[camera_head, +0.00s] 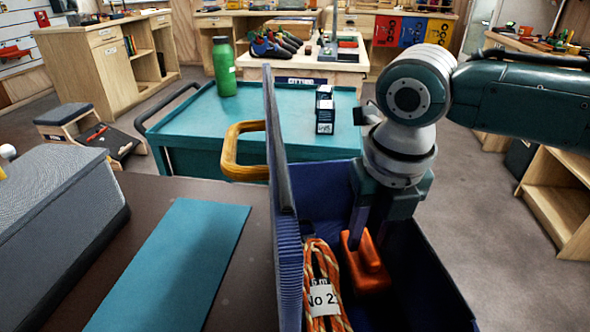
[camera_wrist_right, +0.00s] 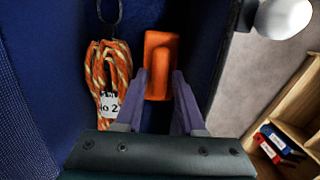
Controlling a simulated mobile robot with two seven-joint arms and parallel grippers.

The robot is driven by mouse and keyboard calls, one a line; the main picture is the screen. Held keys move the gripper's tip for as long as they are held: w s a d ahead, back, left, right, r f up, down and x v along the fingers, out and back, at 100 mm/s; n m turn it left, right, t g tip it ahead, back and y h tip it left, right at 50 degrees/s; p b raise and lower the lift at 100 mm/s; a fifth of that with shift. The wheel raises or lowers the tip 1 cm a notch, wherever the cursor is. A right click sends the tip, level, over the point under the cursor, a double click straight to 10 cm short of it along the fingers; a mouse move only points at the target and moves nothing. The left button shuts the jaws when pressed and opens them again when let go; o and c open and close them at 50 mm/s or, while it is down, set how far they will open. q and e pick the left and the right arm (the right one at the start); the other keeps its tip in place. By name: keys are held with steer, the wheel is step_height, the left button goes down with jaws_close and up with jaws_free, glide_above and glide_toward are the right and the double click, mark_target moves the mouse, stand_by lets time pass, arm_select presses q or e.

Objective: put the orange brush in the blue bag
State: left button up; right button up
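The blue bag (camera_head: 430,270) stands open at the lower right of the head view, its tall left wall upright and its inside dark. My right gripper (camera_head: 370,238) reaches down into it. Its two fingers (camera_wrist_right: 161,78) lie against both sides of the orange brush (camera_wrist_right: 161,55) and look shut on it. In the head view the brush (camera_head: 368,268) is inside the bag's walls, low down, right of the coiled rope. I cannot tell whether it touches the bag's floor. My left gripper is not in view.
An orange-striped rope (camera_head: 322,285) with a "No 2" label lies in the bag. A yellow-orange handle (camera_head: 238,150) sticks out left of the bag. A teal mat (camera_head: 175,270) lies on the dark table.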

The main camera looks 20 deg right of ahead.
mark_target(370, 253)
steer(key=shift+r, duration=0.15)
steer(key=shift+r, duration=0.35)
step_height(370, 253, up, 11)
steer(key=s+p, duration=0.1)
steer(key=p, duration=0.1)
steer(key=shift+s+a+r+p, duration=0.15)
steer(key=shift+s+a+p, duration=0.05)
steer(key=shift+p, duration=0.1)
steer(key=shift+a, duration=0.1)
stand_by(0.7)
